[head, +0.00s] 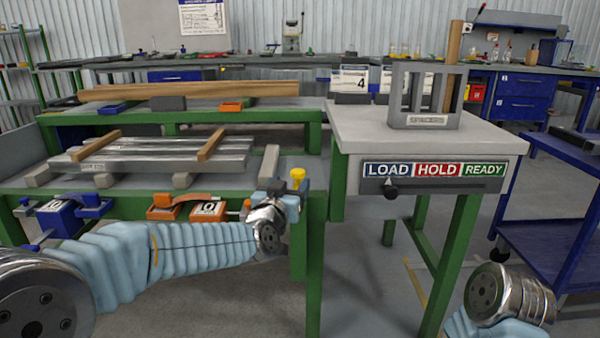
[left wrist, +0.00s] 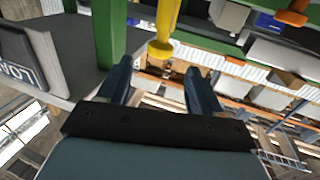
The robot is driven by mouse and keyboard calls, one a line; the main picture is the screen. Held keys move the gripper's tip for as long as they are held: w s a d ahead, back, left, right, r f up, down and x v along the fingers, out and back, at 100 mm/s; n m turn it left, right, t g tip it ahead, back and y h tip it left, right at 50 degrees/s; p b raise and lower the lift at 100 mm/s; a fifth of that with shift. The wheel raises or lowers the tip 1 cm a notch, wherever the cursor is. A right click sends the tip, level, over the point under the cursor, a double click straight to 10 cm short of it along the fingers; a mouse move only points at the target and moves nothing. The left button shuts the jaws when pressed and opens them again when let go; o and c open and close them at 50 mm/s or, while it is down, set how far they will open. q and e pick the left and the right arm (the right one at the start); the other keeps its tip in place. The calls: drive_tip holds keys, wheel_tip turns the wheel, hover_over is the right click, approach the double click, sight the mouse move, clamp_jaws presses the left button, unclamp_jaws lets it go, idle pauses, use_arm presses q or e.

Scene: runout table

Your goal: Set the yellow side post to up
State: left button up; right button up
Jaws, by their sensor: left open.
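My right gripper is out of view; only part of my right arm shows.
A metal stack (head: 160,157) with wooden strips lies on the table's left. Blue (head: 62,215) and orange (head: 200,208) clamps sit along the front edge.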

sight(300, 169)
use_arm(q)
drive_tip(key=x, duration=0.9)
drive_tip(key=shift+w+d+f+p, duration=0.1)
drive_tip(key=shift+w+p, duration=0.15)
drive_tip(key=shift+p, duration=0.1)
clamp_jaws()
